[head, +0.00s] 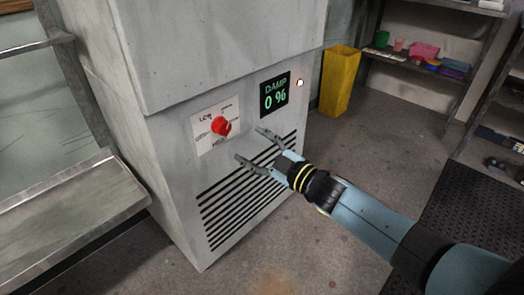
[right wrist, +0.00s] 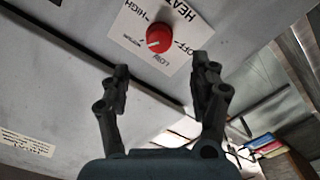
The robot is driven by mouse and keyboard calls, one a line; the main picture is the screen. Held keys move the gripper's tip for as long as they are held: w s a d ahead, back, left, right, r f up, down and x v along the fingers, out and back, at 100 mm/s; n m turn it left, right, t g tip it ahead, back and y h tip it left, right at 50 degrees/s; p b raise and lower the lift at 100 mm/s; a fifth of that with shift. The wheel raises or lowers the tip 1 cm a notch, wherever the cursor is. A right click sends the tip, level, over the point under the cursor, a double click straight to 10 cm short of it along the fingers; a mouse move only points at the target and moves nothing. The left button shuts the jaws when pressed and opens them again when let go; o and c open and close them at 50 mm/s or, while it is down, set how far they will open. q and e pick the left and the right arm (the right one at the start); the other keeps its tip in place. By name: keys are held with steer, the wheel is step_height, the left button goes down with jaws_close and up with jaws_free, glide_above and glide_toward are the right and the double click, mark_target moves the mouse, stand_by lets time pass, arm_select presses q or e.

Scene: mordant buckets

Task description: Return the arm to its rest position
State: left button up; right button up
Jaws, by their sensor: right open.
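My right gripper (head: 248,148) is open and empty in front of a grey machine cabinet (head: 150,130). A red knob (head: 221,126) sits on a white label plate on the cabinet's front, a little left of and above the fingertips. In the right wrist view the open fingers (right wrist: 158,80) point towards the red knob (right wrist: 159,37), which lies beyond the tips with a visible gap in the picture. The words HEAT, HIGH, LOW and OFF show around it. My left gripper is not in view.
A display (head: 275,94) reads DAMP 0 % beside a small lit lamp (head: 300,83). A vent grille (head: 235,190) lies below. A metal bench (head: 75,205) stands left, a yellow bin (head: 340,80) behind, shelves (head: 430,65) at back right. Open floor (head: 310,240) lies in front.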

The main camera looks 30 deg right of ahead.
steer(key=shift+v, duration=1.15)
steer(key=s+d+f+m+g+h+p, duration=0.1)
steer(key=s+d+f+m+g+h, duration=0.25)
steer(key=s+f, duration=1.05)
steer(key=s+d+f+m+g+h, duration=0.2)
steer(key=s+f+m+g, duration=0.25)
steer(key=s+f, duration=0.95)
steer(key=s+f+m+g, duration=0.1)
steer(key=s+f+g, duration=0.1)
steer(key=s, duration=0.6)
steer(key=s+d+f+m+g+h, duration=0.1)
steer(key=s+f+g, duration=0.2)
steer(key=s, duration=0.6)
steer(key=s+d+f+m+g, duration=0.1)
steer(key=s+f+g, duration=0.2)
steer(key=s, duration=0.5)
steer(key=shift+s+m+g, duration=0.3)
steer(key=shift+s+m, duration=0.1)
steer(key=shift+h, duration=0.25)
